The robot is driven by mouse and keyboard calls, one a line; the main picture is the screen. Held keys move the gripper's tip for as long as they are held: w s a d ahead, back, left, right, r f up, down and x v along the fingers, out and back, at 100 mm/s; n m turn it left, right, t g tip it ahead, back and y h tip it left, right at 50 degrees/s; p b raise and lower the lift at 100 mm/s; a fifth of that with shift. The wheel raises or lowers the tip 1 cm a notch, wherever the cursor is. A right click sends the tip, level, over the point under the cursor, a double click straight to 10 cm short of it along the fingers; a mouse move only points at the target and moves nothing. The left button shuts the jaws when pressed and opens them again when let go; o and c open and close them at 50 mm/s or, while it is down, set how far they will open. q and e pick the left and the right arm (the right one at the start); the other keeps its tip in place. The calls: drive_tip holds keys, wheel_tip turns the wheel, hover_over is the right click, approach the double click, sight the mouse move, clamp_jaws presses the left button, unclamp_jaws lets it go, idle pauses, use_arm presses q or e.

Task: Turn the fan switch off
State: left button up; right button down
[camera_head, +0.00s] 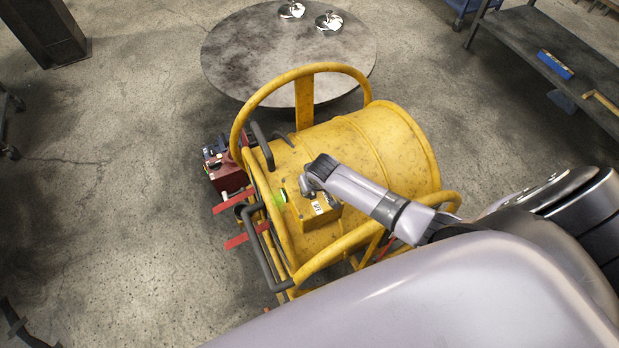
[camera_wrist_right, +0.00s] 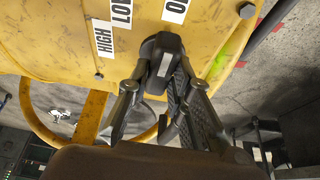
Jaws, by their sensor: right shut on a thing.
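The yellow drum fan (camera_head: 385,145) stands on the floor, with a yellow control box (camera_head: 318,221) on its side. In the right wrist view, a black switch knob (camera_wrist_right: 162,48) with a pale mark sits on the yellow panel (camera_wrist_right: 210,30). Labels HIGH, LOW and a cut-off label starting with O lie around it. My right gripper (camera_head: 307,190) is at the box; in the wrist view its fingers (camera_wrist_right: 158,80) are on both sides of the knob, shut on it. I cannot tell which setting the knob points to. My left gripper is not in view.
A round grey table (camera_head: 225,55) with two shiny metal items stands behind the fan. Yellow tube rails (camera_head: 238,125) and red bars (camera_head: 233,202) stick out around the fan. A dark bench (camera_head: 530,50) stands at right. The floor at left is mostly clear.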

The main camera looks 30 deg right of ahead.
drive_tip(key=c, duration=1.4)
unclamp_jaws()
drive_tip(key=shift+c, duration=0.2)
drive_tip(key=v, duration=1.2)
